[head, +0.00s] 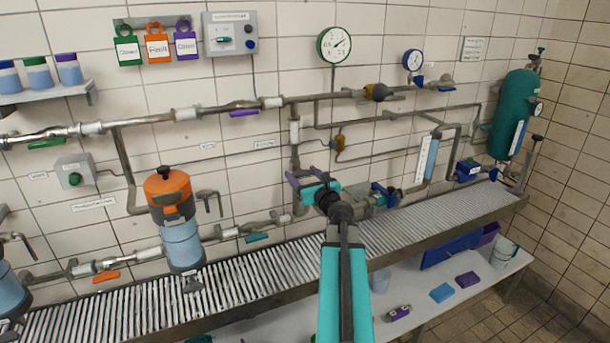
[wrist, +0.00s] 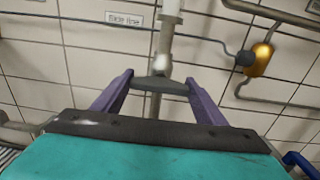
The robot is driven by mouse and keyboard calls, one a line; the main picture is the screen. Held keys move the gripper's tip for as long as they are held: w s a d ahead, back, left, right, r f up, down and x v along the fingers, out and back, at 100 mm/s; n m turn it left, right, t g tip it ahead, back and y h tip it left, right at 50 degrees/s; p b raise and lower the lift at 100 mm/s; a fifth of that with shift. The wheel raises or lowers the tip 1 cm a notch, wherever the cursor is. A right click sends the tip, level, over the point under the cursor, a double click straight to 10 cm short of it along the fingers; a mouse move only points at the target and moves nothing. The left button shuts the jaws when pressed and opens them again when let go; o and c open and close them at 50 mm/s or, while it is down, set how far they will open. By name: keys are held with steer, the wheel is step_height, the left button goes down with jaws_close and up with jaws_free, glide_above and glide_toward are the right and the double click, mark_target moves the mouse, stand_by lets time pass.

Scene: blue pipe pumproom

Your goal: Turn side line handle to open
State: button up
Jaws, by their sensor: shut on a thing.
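My gripper (head: 304,177), with purple fingers, reaches to a vertical grey pipe (head: 295,150) below the main line in the head view. In the wrist view the gripper (wrist: 159,78) has one finger on each side of a flat grey handle (wrist: 161,86). The handle lies crosswise in front of the vertical pipe (wrist: 164,50) and spans the gap between the fingers. The gripper is shut on this handle. In the head view the handle is mostly hidden by my gripper.
A slatted conveyor (head: 270,275) runs below my arm. An orange-topped blue canister (head: 181,243) stands to the left. A brass-coloured fitting (wrist: 262,58) on a thin pipe is right of the fingers. A blue valve (head: 379,193) sits right of my gripper.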

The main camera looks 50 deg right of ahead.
steer(key=shift+s+d, duration=0.15)
steer(key=shift+f+h, duration=0.1)
steer(key=shift+h, duration=0.2)
steer(key=shift+f+b, duration=0.15)
steer(key=shift+b, duration=0.45)
steer(key=n+b, duration=0.1)
steer(key=b, duration=0.1)
steer(key=n+b, duration=0.2)
steer(key=shift+f+n, duration=0.2)
steer(key=shift+n, duration=0.1)
steer(key=n+b, duration=0.3)
steer(key=b, duration=0.1)
steer(key=n+b, duration=0.7)
steer(key=shift+b, duration=0.35)
steer(key=n+b, duration=0.4)
steer(key=shift+r, duration=0.25)
steer(key=shift+n, duration=0.3)
